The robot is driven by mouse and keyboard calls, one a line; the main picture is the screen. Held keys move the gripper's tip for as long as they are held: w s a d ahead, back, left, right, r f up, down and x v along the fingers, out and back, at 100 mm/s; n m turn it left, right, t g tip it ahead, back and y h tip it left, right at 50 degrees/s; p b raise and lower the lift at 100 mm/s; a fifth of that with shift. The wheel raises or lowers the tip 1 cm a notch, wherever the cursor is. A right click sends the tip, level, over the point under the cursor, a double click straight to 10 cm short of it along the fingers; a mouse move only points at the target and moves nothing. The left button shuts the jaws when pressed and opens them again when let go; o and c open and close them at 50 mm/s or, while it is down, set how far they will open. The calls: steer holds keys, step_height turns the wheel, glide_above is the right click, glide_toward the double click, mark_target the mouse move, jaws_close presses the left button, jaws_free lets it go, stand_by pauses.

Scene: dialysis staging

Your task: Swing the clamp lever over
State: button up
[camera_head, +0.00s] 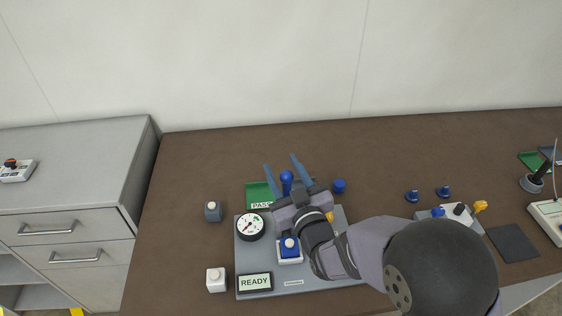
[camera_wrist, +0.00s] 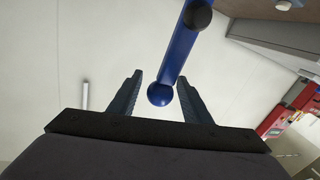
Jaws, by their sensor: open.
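The clamp lever is a blue bar (camera_wrist: 180,50) with a round ball end (camera_wrist: 160,94) in the wrist view; a dark round cap sits at its other end. In the head view a blue ball knob (camera_head: 287,177), apparently the lever's, shows between my fingers. My gripper (camera_head: 280,161) is open over the back of the grey panel (camera_head: 243,278). In the wrist view its two fingers (camera_wrist: 160,85) stand either side of the ball, with gaps visible. My gripper and arm hide the lever's base and part of the panel in the head view.
Small blocks stand left, and a blue knob (camera_head: 339,185) stands right. The brown table's back left is clear.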

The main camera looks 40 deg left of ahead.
steer(key=shift+w+a, duration=0.4)
steer(key=shift+a, duration=0.2)
jaws_close()
